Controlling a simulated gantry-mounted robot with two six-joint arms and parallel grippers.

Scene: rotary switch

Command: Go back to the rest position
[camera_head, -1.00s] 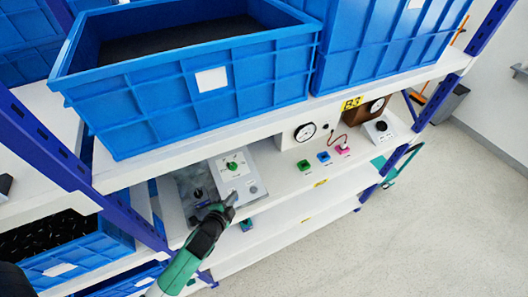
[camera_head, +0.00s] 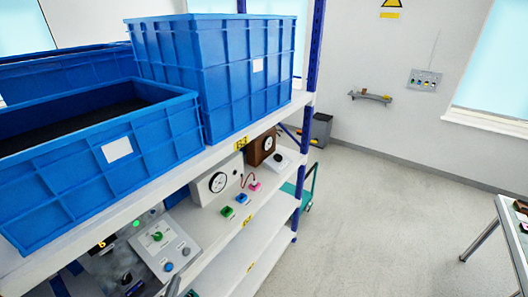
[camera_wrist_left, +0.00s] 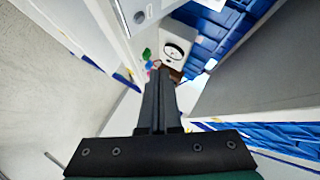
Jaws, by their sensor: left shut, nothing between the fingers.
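The grey switch box (camera_head: 180,245) with a green rotary knob (camera_head: 157,236) sits on the shelf at the lower left of the head view. A second control panel with a dark knob (camera_head: 127,278) is left of it. My left gripper (camera_wrist_left: 157,72) is shut and empty in the wrist view, its dark fingers together. In the head view only a bit of what looks like its tip (camera_head: 173,286) shows at the bottom edge, in front of the switch box. My right gripper is not in view.
Blue crates (camera_head: 215,75) fill the upper shelf. A white gauge box (camera_head: 218,183), small green, blue and pink blocks, and a brown gauge box (camera_head: 262,147) stand further along the lower shelf. A table (camera_head: 507,225) is at the right edge. The floor between is clear.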

